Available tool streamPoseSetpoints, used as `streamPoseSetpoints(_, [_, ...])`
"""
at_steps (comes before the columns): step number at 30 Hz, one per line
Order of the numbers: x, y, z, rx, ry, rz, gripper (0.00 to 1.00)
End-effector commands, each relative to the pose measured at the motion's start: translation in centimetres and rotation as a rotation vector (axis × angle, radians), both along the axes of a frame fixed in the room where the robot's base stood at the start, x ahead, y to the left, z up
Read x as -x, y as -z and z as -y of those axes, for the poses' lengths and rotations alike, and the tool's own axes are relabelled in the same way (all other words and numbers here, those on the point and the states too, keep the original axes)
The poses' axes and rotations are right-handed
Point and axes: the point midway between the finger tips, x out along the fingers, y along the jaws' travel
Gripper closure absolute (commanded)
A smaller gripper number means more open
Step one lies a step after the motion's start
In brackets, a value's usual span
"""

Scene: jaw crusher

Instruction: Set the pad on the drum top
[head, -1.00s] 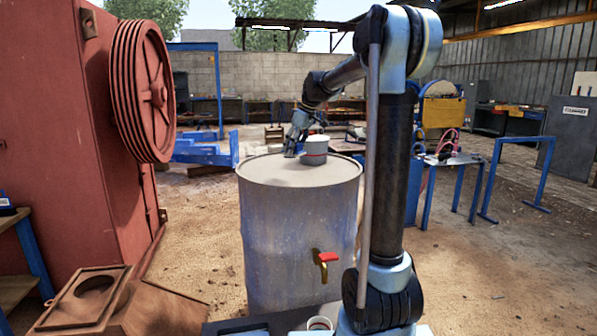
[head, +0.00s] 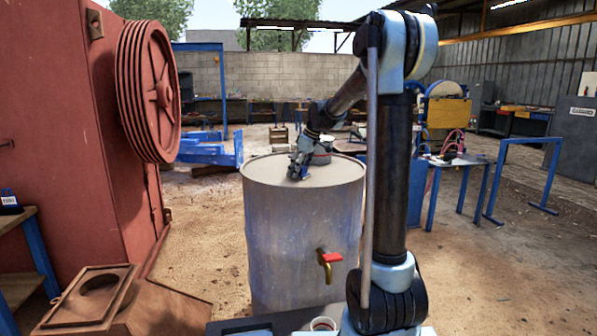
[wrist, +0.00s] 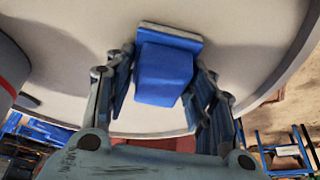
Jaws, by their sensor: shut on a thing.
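The pad (wrist: 163,72) is a blue block with a pale grey layer along its far edge. In the wrist view it sits between the two fingers of my gripper (wrist: 161,82), which is shut on it. The drum (head: 303,240) is a weathered grey-blue barrel with a red-handled tap; its pale top also fills much of the wrist view (wrist: 250,40). In the head view my gripper (head: 297,172) is low over the drum top, left of its middle. The pad is hard to make out there, and I cannot tell whether it touches the top.
A pale grey pot (head: 323,155) with a red band stands on the drum top behind my gripper, partly hidden by it. A red jaw crusher (head: 70,150) with a grooved wheel stands at left. The drum top's near part is clear.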

Motion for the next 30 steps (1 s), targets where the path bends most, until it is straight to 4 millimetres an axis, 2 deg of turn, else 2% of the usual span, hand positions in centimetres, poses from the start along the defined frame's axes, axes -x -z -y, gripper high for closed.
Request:
streamPoseSetpoints(4, [0.0, 0.2, 0.0, 0.000, 0.000, 0.000, 0.70])
streamPoseSetpoints(5, [0.0, 0.1, -0.1, 0.000, -0.001, 0.000, 0.44])
streamPoseSetpoints(6, [0.0, 0.1, -0.1, 0.000, -0.001, 0.000, 0.35])
streamPoseSetpoints(7, [0.0, 0.1, -0.1, 0.000, -0.001, 0.000, 0.30])
streamPoseSetpoints(20, [0.1, -0.3, 0.0, 0.000, -0.001, 0.000, 0.30])
streamPoseSetpoints(25, [0.6, -2.3, 0.6, 0.000, -0.001, 0.000, 0.30])
streamPoseSetpoints(30, [1.3, -5.4, 1.7, -0.001, 0.000, -0.001, 0.30])
